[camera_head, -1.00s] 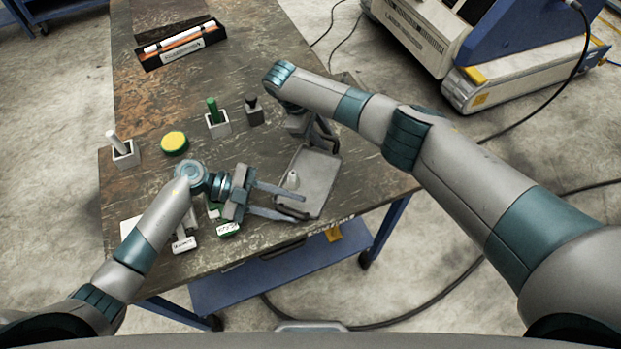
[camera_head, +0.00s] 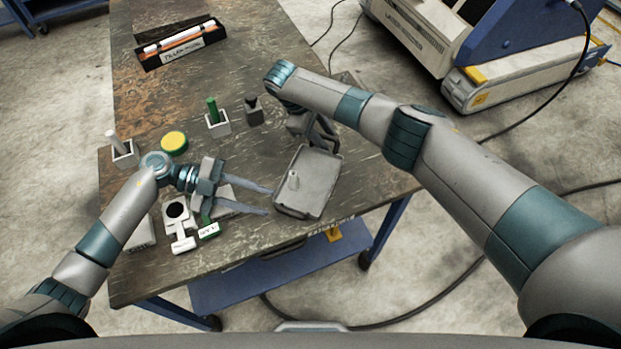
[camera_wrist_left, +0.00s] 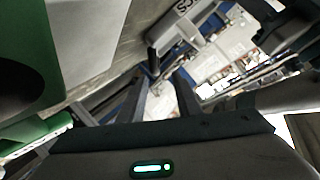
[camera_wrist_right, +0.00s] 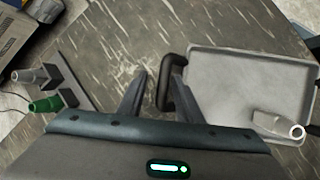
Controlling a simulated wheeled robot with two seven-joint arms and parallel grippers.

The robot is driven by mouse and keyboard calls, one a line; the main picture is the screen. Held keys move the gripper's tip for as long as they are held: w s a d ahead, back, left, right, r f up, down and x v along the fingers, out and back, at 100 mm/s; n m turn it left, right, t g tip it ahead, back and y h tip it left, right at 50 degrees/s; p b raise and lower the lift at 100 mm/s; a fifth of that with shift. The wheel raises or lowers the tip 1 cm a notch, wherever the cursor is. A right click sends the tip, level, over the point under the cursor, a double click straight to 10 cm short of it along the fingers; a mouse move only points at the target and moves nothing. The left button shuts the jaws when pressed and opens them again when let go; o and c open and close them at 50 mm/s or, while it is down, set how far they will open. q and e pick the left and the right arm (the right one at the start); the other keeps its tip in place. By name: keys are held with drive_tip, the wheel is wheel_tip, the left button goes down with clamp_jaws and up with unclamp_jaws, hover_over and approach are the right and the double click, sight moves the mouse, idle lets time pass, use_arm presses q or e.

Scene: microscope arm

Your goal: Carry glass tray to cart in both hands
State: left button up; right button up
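The grey glass tray (camera_head: 318,190) lies near the table's right front corner with a small pale tube (camera_head: 293,181) in it. My left gripper (camera_head: 268,201) is open and empty, its fingertips just left of the tray and apart from it. In the left wrist view its fingers (camera_wrist_left: 158,95) are spread. My right gripper (camera_head: 325,138) is at the tray's far edge, partly hidden by its arm. In the right wrist view its fingers (camera_wrist_right: 158,85) are spread, with the bar of the tray's black handle (camera_wrist_right: 164,88) apparently between them. I cannot identify the cart for certain.
White and green parts (camera_head: 178,212) lie left of my left gripper. A yellow-topped round container (camera_head: 174,142), holders with a green rod (camera_head: 212,108) and a white rod (camera_head: 114,140), and a black case (camera_head: 180,46) stand farther back. A large machine (camera_head: 520,60) stands at the back right.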

drive_tip(key=shift+a+f, duration=0.1)
drive_tip(key=shift+a, duration=0.1)
idle(0.3)
drive_tip(key=shift+w+a+r, duration=0.1)
drive_tip(key=shift+a+r, duration=0.2)
drive_tip(key=shift+r, duration=0.05)
drive_tip(key=shift+v, duration=3.55)
drive_tip(key=shift+d+r, duration=0.15)
drive_tip(key=shift+d, duration=0.05)
